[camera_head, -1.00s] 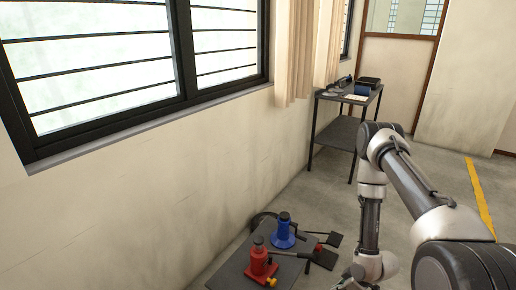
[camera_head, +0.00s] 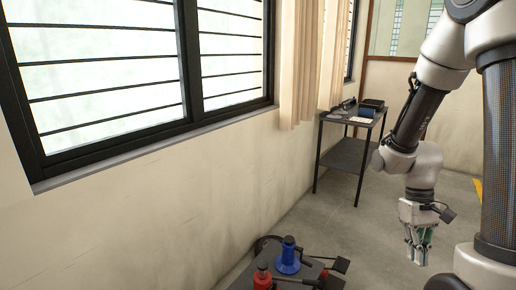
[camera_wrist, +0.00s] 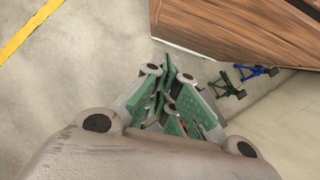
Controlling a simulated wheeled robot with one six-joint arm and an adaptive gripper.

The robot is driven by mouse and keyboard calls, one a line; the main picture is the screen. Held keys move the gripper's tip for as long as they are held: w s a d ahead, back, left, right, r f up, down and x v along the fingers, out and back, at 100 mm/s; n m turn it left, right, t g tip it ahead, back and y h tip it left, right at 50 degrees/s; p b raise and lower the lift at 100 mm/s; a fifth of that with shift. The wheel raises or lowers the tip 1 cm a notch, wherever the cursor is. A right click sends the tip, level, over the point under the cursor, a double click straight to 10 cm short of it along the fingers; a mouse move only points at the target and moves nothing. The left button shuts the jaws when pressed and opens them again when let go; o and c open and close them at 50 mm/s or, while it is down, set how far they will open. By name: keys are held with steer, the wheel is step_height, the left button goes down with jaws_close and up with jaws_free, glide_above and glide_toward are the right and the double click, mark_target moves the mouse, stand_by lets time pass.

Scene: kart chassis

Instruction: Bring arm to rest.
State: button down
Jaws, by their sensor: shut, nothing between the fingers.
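My arm is folded up on the right of the head view. My gripper (camera_head: 418,258) hangs below the wrist, pointing down, above the floor to the right of the low table. Its green fingers are shut and hold nothing. In the wrist view the gripper (camera_wrist: 178,85) shows with its green finger pads close together over the bare floor.
A dark side table (camera_head: 345,155) stands against the wall. A wooden surface (camera_wrist: 240,28) and blue and green stands (camera_wrist: 258,71) show in the wrist view.

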steer(key=s+a+r+t, duration=0.2)
steer(key=s+r+t, duration=0.1)
steer(key=r, duration=0.8)
steer(key=s+a+r+t, duration=0.2)
steer(key=r+t, duration=0.3)
steer(key=r, duration=0.6)
steer(key=shift+s+y, duration=0.3)
steer(key=shift+s, duration=0.3)
